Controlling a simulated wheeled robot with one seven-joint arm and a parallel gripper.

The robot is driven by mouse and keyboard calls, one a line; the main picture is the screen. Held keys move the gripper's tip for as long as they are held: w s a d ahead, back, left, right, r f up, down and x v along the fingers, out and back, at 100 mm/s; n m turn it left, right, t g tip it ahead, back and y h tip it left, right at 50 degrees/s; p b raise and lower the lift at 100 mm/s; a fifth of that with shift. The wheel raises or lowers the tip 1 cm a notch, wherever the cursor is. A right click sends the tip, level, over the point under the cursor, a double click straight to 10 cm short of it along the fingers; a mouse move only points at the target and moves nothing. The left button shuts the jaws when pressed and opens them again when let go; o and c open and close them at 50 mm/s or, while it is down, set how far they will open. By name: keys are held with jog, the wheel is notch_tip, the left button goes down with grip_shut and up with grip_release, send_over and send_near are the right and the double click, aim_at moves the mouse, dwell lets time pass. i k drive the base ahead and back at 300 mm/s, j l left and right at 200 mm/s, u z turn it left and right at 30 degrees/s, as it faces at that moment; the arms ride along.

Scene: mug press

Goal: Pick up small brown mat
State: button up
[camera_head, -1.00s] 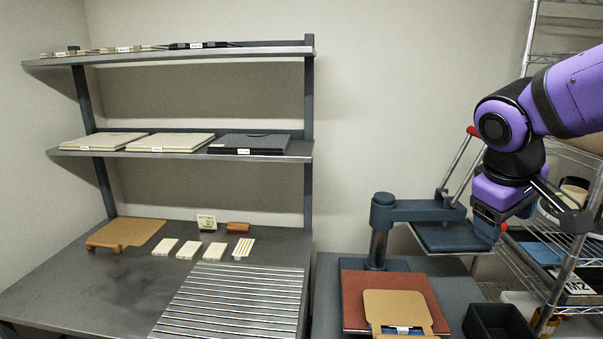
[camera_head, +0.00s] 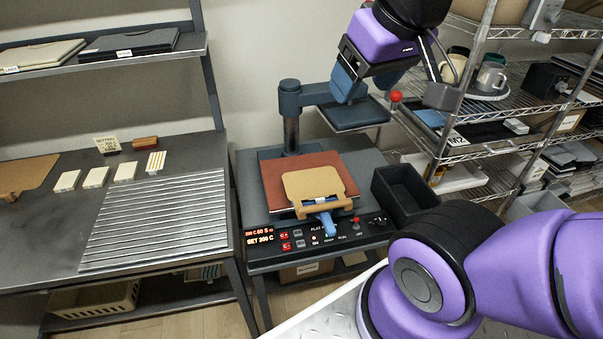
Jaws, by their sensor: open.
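A small tan-brown mat (camera_head: 313,184) lies on the reddish-brown pad (camera_head: 268,176) of the press. A brown holder with a blue handle (camera_head: 327,224) sits at the mat's front edge. A larger tan-brown mat (camera_head: 28,173) lies at the left of the table, cut by the picture edge. A small brown block (camera_head: 145,143) stands at the table's back. I cannot tell for certain which of these the task names. My gripper (camera_head: 396,92) is open and empty, above and to the right of the press, its fingers wide apart. It appears to touch none of these pieces.
The raised press head (camera_head: 352,114) and its red-knobbed lever (camera_head: 396,96) are close to my gripper in the picture. A black bin (camera_head: 403,192) stands right of the press. A wire rack (camera_head: 470,108) with mugs fills the right. A ribbed metal plate (camera_head: 155,222) covers the table's right part.

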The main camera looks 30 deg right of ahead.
aim_at(300, 186)
jog(key=i+j, duration=0.15)
jog(key=j, duration=0.15)
jog(key=i+j, duration=0.1)
jog(key=j, duration=0.25)
jog(key=i+j, duration=0.15)
jog(key=j, duration=0.15)
jog(key=i+j, duration=0.15)
jog(key=j, duration=0.15)
jog(key=j+z, duration=0.1)
jog(key=z, duration=0.3)
jog(key=j+z, duration=0.1)
jog(key=z, duration=0.35)
jog(key=j+z, duration=0.1)
jog(key=z, duration=0.3)
jog(key=j+z, duration=0.1)
jog(key=z, duration=0.35)
jog(key=j+z, duration=0.1)
jog(key=z, duration=0.3)
